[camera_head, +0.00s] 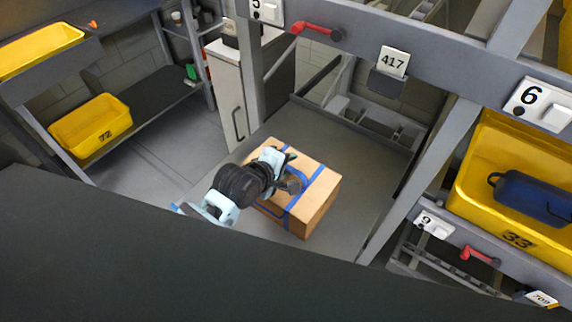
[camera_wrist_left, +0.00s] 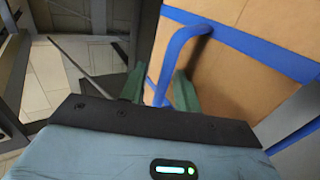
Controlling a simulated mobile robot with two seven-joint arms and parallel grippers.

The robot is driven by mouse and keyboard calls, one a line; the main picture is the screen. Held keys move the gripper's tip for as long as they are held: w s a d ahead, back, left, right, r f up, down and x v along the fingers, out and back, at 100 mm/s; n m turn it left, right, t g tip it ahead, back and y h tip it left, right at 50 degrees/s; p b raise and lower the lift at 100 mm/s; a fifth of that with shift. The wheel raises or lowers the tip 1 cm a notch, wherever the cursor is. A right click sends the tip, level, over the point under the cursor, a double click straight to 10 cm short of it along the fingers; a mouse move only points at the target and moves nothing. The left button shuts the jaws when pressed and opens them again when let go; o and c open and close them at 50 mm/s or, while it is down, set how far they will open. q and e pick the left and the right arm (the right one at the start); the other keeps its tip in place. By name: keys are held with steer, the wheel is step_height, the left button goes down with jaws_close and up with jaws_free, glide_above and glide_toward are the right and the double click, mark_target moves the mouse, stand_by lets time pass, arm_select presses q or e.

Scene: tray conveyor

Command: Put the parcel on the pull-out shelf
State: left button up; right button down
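The parcel (camera_head: 322,203) is a tan cardboard box with blue straps. In the left wrist view the parcel (camera_wrist_left: 235,75) fills the right side. A blue strap handle (camera_wrist_left: 168,65) runs between my two green fingers (camera_wrist_left: 160,88), which stand apart with a narrow gap beside the strap. My right gripper is not in view.
A yellow bin (camera_head: 475,165) holding a blue case stands at right. Another yellow bin (camera_head: 75,140) is on a left shelf. A white cabinet (camera_head: 228,90) stands behind. The surface behind the parcel is clear.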

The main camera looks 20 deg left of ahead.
arm_select(q)
steer(key=shift+f, duration=0.1)
steer(key=v, duration=1.2)
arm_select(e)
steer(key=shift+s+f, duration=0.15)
arm_select(q)
steer(key=shift+a, duration=0.1)
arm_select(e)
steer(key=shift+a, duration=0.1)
